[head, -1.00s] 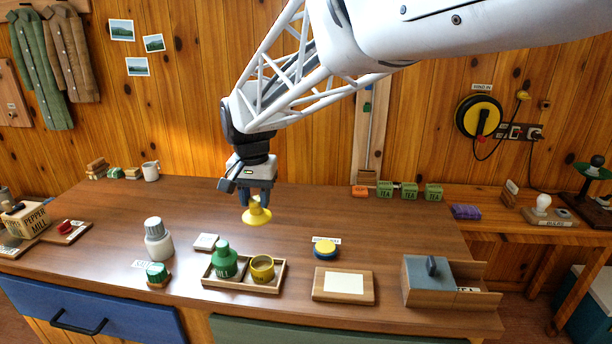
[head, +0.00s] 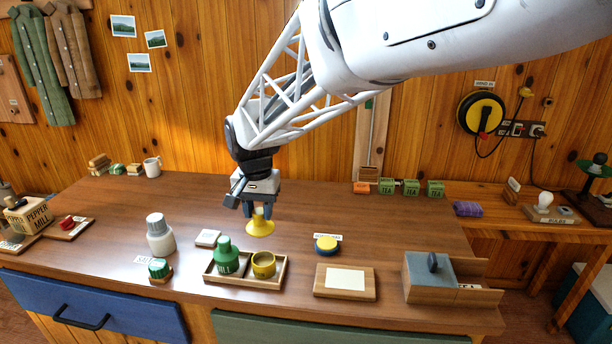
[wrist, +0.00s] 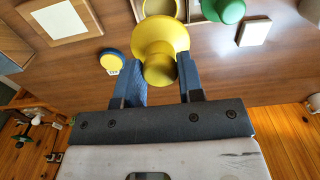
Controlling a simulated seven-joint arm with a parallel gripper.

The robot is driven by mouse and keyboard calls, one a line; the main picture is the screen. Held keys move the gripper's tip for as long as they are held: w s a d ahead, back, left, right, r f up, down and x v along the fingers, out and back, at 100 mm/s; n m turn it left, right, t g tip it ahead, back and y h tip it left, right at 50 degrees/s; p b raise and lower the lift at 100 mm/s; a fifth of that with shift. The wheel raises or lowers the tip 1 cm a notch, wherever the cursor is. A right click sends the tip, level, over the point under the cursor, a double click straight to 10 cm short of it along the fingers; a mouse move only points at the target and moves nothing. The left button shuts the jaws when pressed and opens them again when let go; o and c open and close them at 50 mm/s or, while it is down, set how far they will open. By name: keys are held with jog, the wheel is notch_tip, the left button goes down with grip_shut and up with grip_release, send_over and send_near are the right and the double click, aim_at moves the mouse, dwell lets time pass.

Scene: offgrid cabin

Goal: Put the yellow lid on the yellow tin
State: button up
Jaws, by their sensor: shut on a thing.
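My gripper (head: 260,211) is shut on the knob of the yellow lid (head: 260,229) and holds it level above the table, behind the wooden tray (head: 233,284). The yellow tin (head: 264,265) stands upright in the tray's right part, in front of and below the lid. Its top looks open. In the wrist view the lid (wrist: 160,38) sits between the two blue fingers (wrist: 162,82), with the tin (wrist: 160,6) partly hidden behind it. A green bottle-shaped container (head: 227,257) stands in the tray to the left of the tin.
A blue and yellow round tin (head: 326,245) stands right of the tray, with a wooden board (head: 345,281) in front of it. A grey-topped box (head: 430,276) is farther right. A white bottle (head: 160,234) and a green-capped jar (head: 159,268) stand left.

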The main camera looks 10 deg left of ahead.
notch_tip(320, 180, down, 8)
dwell(1.0)
jog(key=shift+f, duration=0.85)
dwell(3.9)
jog(key=o, duration=1.6)
jog(key=shift+r, duration=0.2)
